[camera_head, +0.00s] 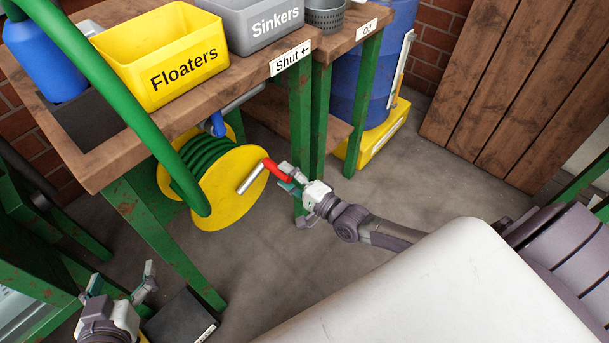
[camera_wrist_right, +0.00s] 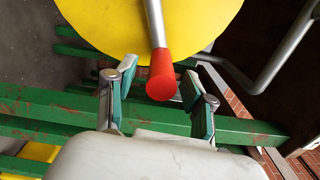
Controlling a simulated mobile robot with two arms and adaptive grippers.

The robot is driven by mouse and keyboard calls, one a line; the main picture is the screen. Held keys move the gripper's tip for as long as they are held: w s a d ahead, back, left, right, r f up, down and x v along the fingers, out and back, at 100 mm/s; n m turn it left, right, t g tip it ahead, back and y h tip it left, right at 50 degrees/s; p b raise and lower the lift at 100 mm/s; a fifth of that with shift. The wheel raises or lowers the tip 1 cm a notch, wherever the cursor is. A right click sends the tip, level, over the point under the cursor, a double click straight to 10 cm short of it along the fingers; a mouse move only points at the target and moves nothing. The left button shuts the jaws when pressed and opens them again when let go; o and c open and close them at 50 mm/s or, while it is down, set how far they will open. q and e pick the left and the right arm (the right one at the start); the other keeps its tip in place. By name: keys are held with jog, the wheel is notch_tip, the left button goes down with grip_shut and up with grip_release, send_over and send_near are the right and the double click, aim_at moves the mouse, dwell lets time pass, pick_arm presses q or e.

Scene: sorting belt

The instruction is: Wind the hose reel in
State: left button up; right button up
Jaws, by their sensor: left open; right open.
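The yellow hose reel (camera_head: 229,190) sits under the wooden workbench, with green hose (camera_head: 203,160) wound on it. A thick length of hose rises from it to the upper left. A silver rod (camera_wrist_right: 155,22) with a red knob (camera_wrist_right: 161,75) stands out from the reel's face; the knob also shows in the head view (camera_head: 277,170). My right gripper (camera_head: 287,178) is open at the knob. In the right wrist view the knob lies between the spread fingers (camera_wrist_right: 159,84), with gaps on both sides. My left gripper (camera_head: 122,278) is open and empty, low at the left.
The workbench (camera_head: 233,86) carries a yellow Floaters bin (camera_head: 165,60) and a grey Sinkers bin (camera_head: 255,30). Its green legs (camera_head: 150,240) stand near the reel. A blue drum (camera_head: 375,60) stands behind.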

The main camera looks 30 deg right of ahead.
jog(key=v, duration=0.9)
jog(key=shift+s, duration=0.3)
